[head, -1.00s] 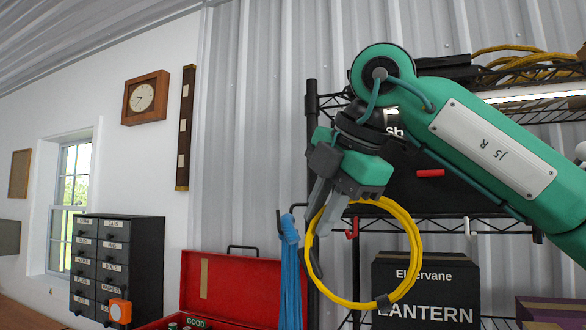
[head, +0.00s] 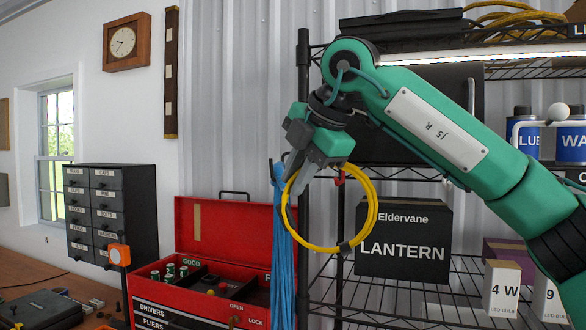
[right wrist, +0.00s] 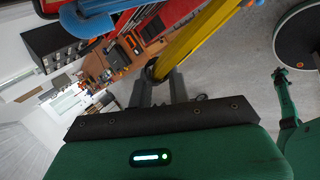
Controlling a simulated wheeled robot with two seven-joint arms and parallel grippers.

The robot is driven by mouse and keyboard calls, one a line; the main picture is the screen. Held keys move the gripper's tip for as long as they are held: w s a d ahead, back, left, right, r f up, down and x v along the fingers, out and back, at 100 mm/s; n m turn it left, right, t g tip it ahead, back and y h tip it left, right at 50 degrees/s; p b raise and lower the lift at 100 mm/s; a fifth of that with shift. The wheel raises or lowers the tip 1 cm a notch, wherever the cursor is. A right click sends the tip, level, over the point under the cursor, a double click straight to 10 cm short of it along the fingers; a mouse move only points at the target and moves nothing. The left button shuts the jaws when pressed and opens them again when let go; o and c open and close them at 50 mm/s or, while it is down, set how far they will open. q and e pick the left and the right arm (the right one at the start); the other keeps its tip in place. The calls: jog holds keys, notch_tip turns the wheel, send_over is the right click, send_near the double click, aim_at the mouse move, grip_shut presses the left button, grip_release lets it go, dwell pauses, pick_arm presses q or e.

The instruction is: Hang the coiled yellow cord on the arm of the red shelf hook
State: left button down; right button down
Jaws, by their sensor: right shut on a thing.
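My right gripper (head: 293,184) is shut on the coiled yellow cord (head: 373,212), gripping it at its upper left. The coil hangs as an open ring with a dark band at its bottom. In the right wrist view, the yellow cord (right wrist: 196,38) runs up from between the gripper fingers (right wrist: 158,88). The red shelf hook (head: 340,178) shows as a small red piece at the shelf's front edge, just right of my gripper and partly hidden. The coil is apart from what shows of the hook, by its look.
A blue cord (head: 281,255) hangs just left of the coil, close to it. Black wire shelving (head: 303,120) holds a black lantern box (head: 405,262) behind and right of the coil. An open red toolbox (head: 225,238) stands below left.

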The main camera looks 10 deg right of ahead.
jog(key=shift+w+d+p, duration=0.45)
jog(key=shift+w+d, duration=0.1)
jog(key=shift+w, duration=0.2)
jog(key=w+d+f+p, duration=0.2)
jog(key=w+d, duration=0.1)
jog(key=w, duration=0.2)
jog(key=shift+w+d, duration=0.2)
jog(key=shift+d, duration=0.1)
dwell(0.7)
jog(key=c, duration=1.3)
grip_release()
jog(key=shift+o, duration=0.3)
jog(key=shift+w+a+f, duration=0.1)
